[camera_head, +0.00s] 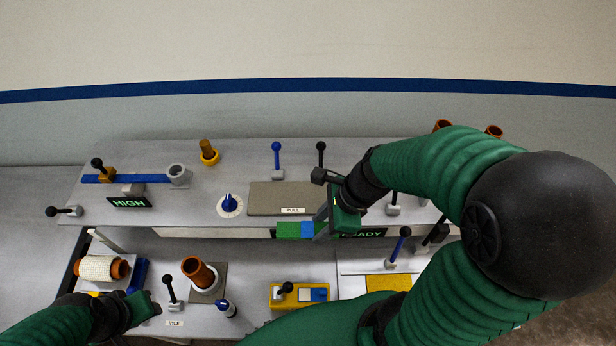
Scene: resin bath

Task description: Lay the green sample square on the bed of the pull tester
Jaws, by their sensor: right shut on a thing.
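The green sample square (288,230), with a blue part at its right side, is in my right gripper (320,226). The gripper is shut on it, and it shows just in front of the shelf's front edge, partly covering the dark READY display (368,233). The pull tester's bed is a flat grey-brown plate (275,193) with a PULL label, on the upper shelf just behind the square. The bed looks bare. My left gripper (147,303) is low at the left, near a blue part; whether its jaws are open is unclear.
A blue-and-white dial (231,204) stands left of the bed, and blue (276,152) and black (320,152) levers stand behind it. Below are an orange tube (199,272), a yellow block (298,295) and a white roll (101,268).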

